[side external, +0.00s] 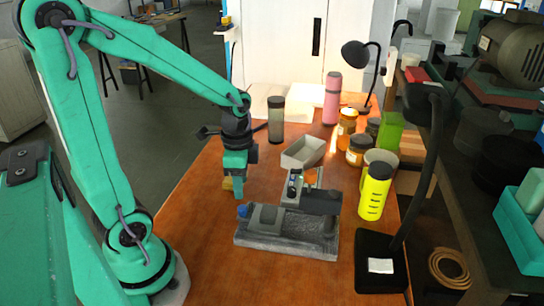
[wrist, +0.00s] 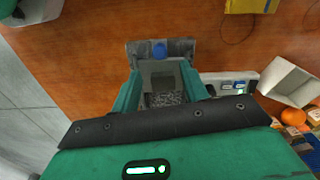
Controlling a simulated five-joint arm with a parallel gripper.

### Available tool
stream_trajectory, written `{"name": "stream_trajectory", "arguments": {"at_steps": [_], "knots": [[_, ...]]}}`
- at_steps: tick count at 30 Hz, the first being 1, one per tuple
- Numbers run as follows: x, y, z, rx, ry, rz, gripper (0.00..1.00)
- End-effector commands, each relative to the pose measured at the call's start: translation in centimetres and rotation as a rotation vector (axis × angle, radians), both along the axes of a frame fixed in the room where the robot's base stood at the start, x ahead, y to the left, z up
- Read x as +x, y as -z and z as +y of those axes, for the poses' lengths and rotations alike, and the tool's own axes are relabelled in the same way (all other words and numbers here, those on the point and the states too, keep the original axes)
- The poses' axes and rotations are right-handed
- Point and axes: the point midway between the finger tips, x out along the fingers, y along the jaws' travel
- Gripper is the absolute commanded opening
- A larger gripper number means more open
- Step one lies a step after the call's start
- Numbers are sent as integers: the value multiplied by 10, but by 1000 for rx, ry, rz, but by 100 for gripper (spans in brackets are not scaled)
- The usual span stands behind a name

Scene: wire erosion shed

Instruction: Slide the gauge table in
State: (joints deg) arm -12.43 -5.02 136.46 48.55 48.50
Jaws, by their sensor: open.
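The gauge has a speckled stone base (side external: 290,243) on the wooden table in the side view. Its grey gauge table (side external: 265,218) sits on the left part of the base, beside a blue knob (side external: 243,211). In the wrist view the blue knob (wrist: 160,49) and grey gauge table (wrist: 160,74) appear between my fingers. My gripper (side external: 236,188) points down, open and empty, apparently above and behind the left end of the gauge. In the wrist view my gripper (wrist: 160,90) has its fingers apart on either side of the gauge table; contact cannot be told.
An open grey bin (side external: 303,152) stands behind the gauge. A yellow bottle (side external: 375,190), jars (side external: 346,128) and a black lamp base (side external: 381,262) crowd the right. The tabletop (side external: 190,235) left of the gauge is clear.

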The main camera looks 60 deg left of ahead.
Motion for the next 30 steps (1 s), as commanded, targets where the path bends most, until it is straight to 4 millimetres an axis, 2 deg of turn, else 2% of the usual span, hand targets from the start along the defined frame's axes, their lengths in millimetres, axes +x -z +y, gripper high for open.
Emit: {"name": "stream_trajectory", "arguments": {"at_steps": [18, 24, 30], "knots": [[-1, 59, 0, -1, -1, 4, 44], [-1, 71, 0, 0, -1, 1, 44], [-1, 73, 0, 0, -1, 0, 44]]}}
